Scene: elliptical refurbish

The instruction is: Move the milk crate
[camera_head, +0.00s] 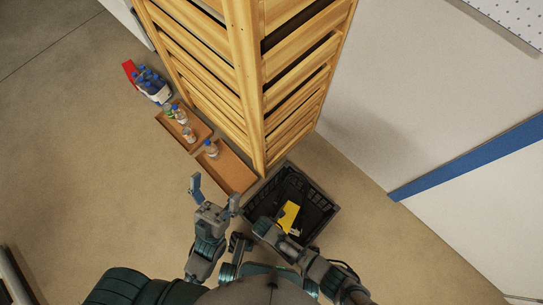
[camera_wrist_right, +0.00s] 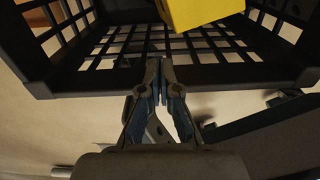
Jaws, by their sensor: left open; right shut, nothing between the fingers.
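The milk crate (camera_head: 316,190) is black with slotted walls and stands on the floor beside the wooden shelf corner. A yellow item (camera_head: 288,214) lies in it. My left gripper (camera_head: 214,192) is open and empty, left of the crate and apart from it. My right arm reaches over the crate's near side, hiding part of it. In the right wrist view, my right gripper (camera_wrist_right: 160,66) is shut with nothing in it. Its tips are at the crate's near rim (camera_wrist_right: 235,76); I cannot tell whether they touch. The yellow item (camera_wrist_right: 197,10) shows beyond the rim.
A tall wooden slatted shelf (camera_head: 245,80) rises behind the crate. A white wall (camera_head: 385,90) stands right. Floor at left and lower right is clear.

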